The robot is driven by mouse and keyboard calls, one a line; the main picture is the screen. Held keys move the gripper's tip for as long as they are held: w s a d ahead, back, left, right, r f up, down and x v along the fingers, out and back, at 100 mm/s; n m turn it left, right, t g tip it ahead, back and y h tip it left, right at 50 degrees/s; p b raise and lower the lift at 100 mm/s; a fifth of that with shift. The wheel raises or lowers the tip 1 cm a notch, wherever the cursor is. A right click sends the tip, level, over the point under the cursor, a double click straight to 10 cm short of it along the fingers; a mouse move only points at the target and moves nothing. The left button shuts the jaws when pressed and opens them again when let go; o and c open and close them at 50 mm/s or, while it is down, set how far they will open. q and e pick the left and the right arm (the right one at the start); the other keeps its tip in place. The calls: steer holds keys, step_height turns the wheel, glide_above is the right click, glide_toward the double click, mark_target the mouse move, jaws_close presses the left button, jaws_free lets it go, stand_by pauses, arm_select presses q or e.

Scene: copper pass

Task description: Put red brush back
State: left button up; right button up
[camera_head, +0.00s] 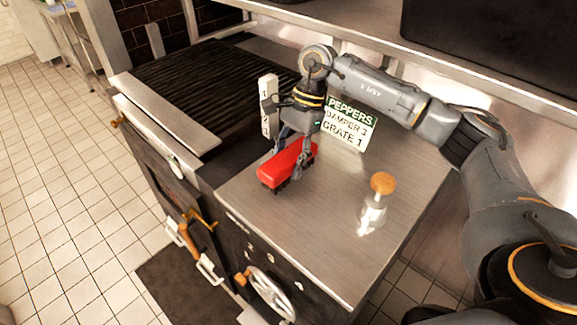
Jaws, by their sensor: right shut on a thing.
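The red brush (282,169) is a red block with dark bristles on its underside. It is at the steel counter top (300,235), near the edge beside the grill. My right gripper (297,160) points down over it and is shut on it. I cannot tell whether the bristles touch the counter. The gripper's fingers hide part of the brush's far end. My left gripper is not in view.
A clear bottle with an orange top (381,185) stands on the counter to the right. A sign reading PEPPERS (348,125) and a white upright strip (268,105) stand behind the brush. A ridged grill (200,85) lies to the left. The counter's front is clear.

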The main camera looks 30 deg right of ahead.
step_height(320, 180, down, 2)
steer(key=shift+f+p, duration=0.2)
steer(key=shift+p, duration=0.4)
steer(key=shift+f, duration=0.3)
steer(key=shift+f, duration=0.2)
steer(key=o, duration=1.1)
steer(key=shift+r, duration=0.2)
